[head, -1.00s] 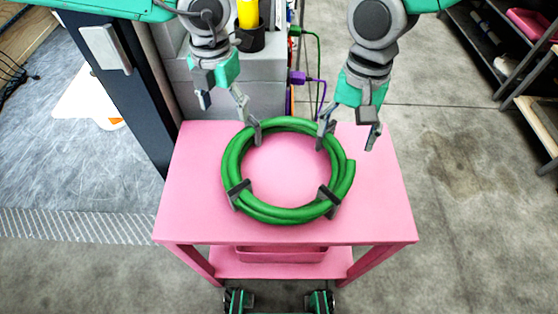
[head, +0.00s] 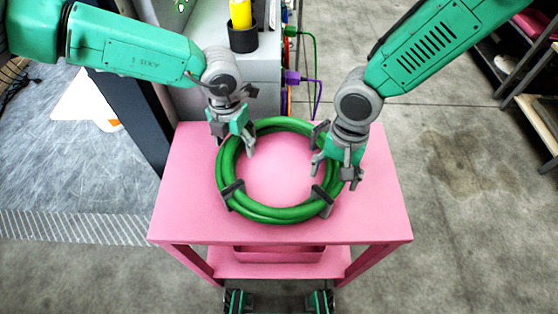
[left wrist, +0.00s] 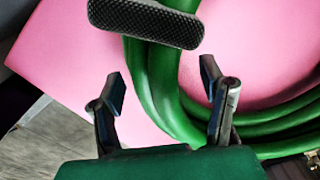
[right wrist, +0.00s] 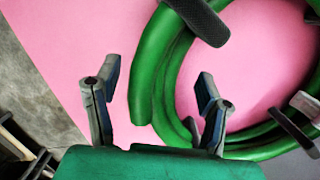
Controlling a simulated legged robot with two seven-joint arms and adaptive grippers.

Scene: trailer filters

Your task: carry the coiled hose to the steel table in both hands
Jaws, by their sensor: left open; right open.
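The coiled green hose (head: 280,213) lies flat on a pink cart top (head: 380,215), bound by several dark straps. My left gripper (head: 234,142) is open at the coil's far left side. In the left wrist view, the hose (left wrist: 160,95) runs between its spread fingers (left wrist: 165,100). My right gripper (head: 334,172) is open at the coil's right side. In the right wrist view, the hose's cut end and strands (right wrist: 146,95) lie between its spread fingers (right wrist: 155,95). I cannot tell whether any finger touches the hose. I cannot clearly identify the steel table.
A grey cabinet behind the cart carries a yellow cylinder (head: 240,14) in a black cup (head: 243,38). Green and purple cables (head: 316,80) hang beside it. A dark post (head: 140,110) and a scuffed grey surface (head: 60,165) are at left. Shelves (head: 537,115) stand right; floor between is open.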

